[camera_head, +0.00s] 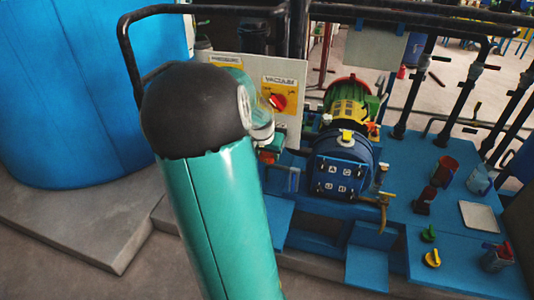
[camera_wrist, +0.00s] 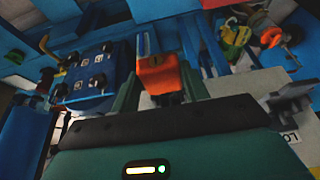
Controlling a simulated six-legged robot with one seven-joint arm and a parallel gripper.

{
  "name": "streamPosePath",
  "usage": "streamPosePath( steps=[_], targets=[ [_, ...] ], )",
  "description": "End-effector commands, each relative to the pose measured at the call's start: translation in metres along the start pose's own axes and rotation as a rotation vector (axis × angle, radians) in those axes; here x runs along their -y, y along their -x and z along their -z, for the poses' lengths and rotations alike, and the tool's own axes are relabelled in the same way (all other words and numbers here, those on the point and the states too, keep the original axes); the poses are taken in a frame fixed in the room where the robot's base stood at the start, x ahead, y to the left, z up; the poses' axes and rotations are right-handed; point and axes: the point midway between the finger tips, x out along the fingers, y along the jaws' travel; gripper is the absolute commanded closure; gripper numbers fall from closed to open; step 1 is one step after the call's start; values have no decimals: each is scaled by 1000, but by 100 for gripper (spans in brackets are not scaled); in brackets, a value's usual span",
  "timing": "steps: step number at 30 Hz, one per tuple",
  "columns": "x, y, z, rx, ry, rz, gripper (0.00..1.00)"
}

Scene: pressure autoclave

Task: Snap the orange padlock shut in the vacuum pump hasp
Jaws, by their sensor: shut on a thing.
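The orange padlock (camera_wrist: 157,75) is between the two fingers of my gripper (camera_wrist: 160,82) in the wrist view, and the gripper is shut on it. A dark blue upright part shows just beyond the padlock. I cannot tell whether this is the hasp, or whether the shackle is through anything or open. In the head view my teal arm covers most of the gripper area. The vacuum panel (camera_head: 291,80), with a red rotary switch (camera_head: 278,101) on a yellow plate, stands just right of my wrist.
Black pipes (camera_head: 420,85) rise behind. A blue tank (camera_head: 75,90) is left.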

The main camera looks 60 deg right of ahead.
Motion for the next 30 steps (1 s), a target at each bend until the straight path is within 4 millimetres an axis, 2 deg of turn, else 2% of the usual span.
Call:
streamPosePath(
  steps=[30],
  targets=[
    [0, -4, 12, 0, 0, -1, 85]
  ],
)
